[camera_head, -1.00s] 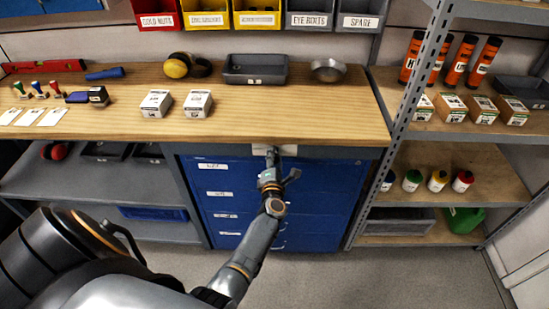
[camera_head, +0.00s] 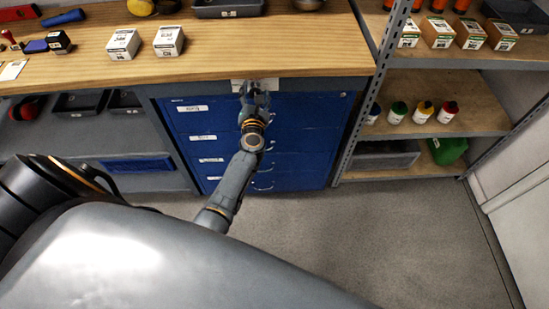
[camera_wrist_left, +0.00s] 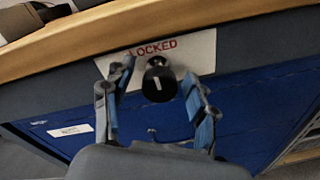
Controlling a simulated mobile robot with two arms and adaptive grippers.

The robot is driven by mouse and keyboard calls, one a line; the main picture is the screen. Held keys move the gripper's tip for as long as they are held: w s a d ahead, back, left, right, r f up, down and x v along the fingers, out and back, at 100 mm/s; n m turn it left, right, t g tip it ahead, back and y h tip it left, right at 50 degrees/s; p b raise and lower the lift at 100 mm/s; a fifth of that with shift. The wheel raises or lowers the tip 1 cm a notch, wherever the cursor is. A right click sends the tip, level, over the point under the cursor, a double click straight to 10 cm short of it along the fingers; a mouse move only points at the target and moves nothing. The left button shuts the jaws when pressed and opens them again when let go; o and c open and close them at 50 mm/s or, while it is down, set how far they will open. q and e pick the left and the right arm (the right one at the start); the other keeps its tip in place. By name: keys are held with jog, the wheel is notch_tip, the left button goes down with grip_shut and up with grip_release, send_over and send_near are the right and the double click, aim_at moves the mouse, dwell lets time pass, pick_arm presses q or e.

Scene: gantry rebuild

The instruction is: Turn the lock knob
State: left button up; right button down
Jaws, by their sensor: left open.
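The black lock knob (camera_wrist_left: 160,82) with a white mark on its face sits on a pale plate (camera_wrist_left: 203,52) with red lettering that reads "LOCKED" where visible. The plate (camera_head: 237,84) also shows in the head view under the bench's front edge, partly behind my left gripper. My left gripper (camera_head: 255,88) is in front of the plate. In the left wrist view my left gripper (camera_wrist_left: 157,74) is open, with one finger on each side of the knob. I cannot tell whether either finger touches it. My right gripper is not in view.
The blue drawer cabinet (camera_head: 305,133) is below the plate, under the wooden bench top (camera_head: 280,48). White boxes (camera_head: 168,41) stand on the bench. A metal shelf rack with bottles (camera_head: 424,112) is at right. The floor (camera_head: 390,230) in front is clear.

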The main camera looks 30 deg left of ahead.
pick_arm(q)
jog(key=n+b, duration=0.2)
jog(key=n, duration=0.1)
jog(key=n+b, duration=0.3)
jog(key=n, duration=0.1)
jog(key=n+t+b, duration=0.1)
jog(key=n+b, duration=0.2)
jog(key=n, duration=0.1)
jog(key=shift+s+f, duration=0.1)
jog(key=shift+f, duration=0.3)
jog(key=v, duration=1.4)
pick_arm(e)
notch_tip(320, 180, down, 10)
pick_arm(q)
jog(key=s+d+f+m+g+h+p, duration=0.1)
jog(key=s+d+f+m+h+p, duration=0.1)
jog(key=f+m, duration=0.6)
jog(key=s+d+f+m+g+h+p, duration=0.2)
jog(key=d+f+m, duration=0.4)
jog(key=f+m, duration=0.3)
jog(key=s+d+f+m+g+h+p, duration=0.1)
jog(key=s+d+f+m+h, duration=0.3)
jog(key=f+m, duration=0.5)
jog(key=shift+m+g+h+p, duration=0.3)
jog(key=shift+m+h+p, duration=0.35)
jog(key=shift+m, duration=1.05)
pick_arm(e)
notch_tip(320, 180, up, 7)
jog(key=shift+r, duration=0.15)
